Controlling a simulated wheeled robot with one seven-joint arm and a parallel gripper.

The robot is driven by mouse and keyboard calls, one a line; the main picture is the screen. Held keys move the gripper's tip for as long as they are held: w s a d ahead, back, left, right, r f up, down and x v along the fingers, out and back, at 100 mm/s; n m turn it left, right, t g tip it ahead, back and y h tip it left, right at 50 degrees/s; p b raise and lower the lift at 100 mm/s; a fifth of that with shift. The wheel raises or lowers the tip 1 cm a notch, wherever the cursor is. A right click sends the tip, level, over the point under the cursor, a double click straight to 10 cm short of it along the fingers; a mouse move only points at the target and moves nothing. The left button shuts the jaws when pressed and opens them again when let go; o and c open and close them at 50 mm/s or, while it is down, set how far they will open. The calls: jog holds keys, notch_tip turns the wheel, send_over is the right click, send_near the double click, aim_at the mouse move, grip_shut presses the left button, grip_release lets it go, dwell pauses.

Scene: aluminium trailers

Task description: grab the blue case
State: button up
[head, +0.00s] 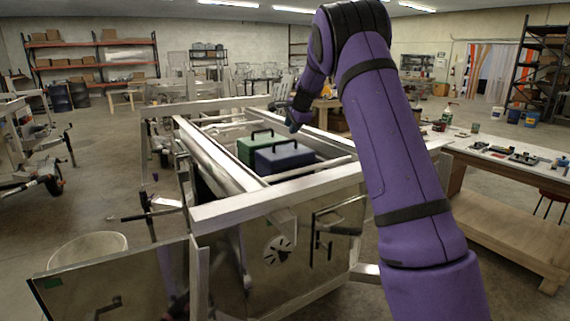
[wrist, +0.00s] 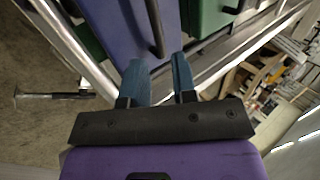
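The blue case (head: 284,159) sits in the aluminium trailer frame, beside and in front of the green case (head: 248,150). A black handle stands up from its top. In the wrist view the blue case (wrist: 115,28) lies just past my fingertips, with its black handle (wrist: 154,25) in line with the gap between them. My gripper (wrist: 157,68) has two teal fingers spread apart with nothing between them. In the head view my gripper (head: 294,121) is above and behind the cases, partly hidden by my purple arm. The green case (wrist: 205,17) is also in the wrist view.
Aluminium rails (head: 215,155) of the trailer run around the cases. A workbench (head: 510,157) with tools and bottles stands at the right. A white bucket (head: 88,249) is at the lower left. Open concrete floor lies left of the trailer.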

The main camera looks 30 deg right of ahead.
aim_at(285, 141)
jog(key=x, duration=0.3)
jog(key=shift+w+f, duration=0.15)
jog(key=shift+f, duration=0.1)
jog(key=shift+x, duration=2.65)
jog(key=shift+a, duration=0.2)
grip_shut()
